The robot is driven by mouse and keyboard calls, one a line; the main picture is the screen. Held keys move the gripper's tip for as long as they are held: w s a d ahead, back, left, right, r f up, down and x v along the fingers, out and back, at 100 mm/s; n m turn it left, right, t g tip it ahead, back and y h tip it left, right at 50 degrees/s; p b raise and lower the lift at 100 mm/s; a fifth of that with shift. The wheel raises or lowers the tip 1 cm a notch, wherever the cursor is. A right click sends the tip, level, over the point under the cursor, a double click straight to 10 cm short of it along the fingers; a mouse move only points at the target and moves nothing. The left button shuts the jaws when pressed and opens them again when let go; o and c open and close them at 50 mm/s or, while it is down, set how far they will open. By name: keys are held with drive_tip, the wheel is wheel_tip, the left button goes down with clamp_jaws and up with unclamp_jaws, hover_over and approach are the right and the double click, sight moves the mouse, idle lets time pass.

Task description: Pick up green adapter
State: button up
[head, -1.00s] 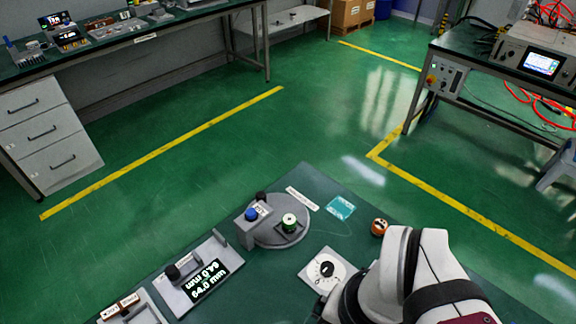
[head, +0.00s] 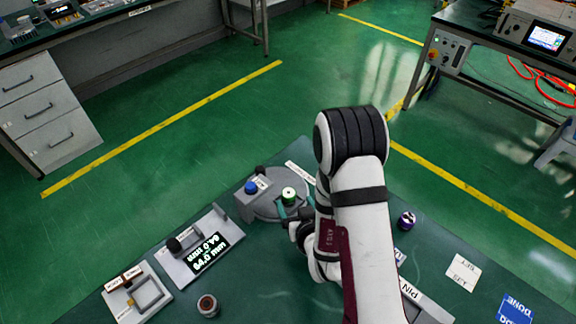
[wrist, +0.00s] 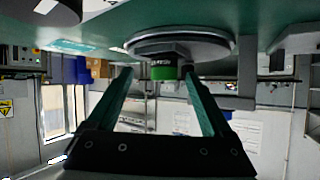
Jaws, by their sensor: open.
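The green adapter (head: 289,195) is a small green cylinder with a pale top, on a round grey stand (head: 262,212) at the table's back. In the wrist view, where the table is at the top, the adapter (wrist: 163,69) shows its green end and a dark lettered band. My gripper (head: 297,208) is open and empty at the front right of the adapter, by the stand. In the wrist view its teal fingers (wrist: 158,75) frame the adapter on both sides. I cannot tell whether the tips have reached it.
A blue-knobbed block (head: 250,188) stands on the stand's left side. A grey gauge with a lit display (head: 209,252) is left of it. A small framed fixture (head: 146,294) and a brown-topped cylinder (head: 208,305) are at the front left. A purple-and-white cylinder (head: 407,220) is right of my arm.

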sight(286, 189)
drive_tip(key=shift+w+a+r+n+t+y, duration=0.25)
drive_tip(key=shift+r+n+t+y, duration=0.05)
drive_tip(key=shift+n+t, duration=0.3)
drive_tip(key=x, duration=0.7)
drive_tip(key=shift+w+a, duration=0.15)
clamp_jaws()
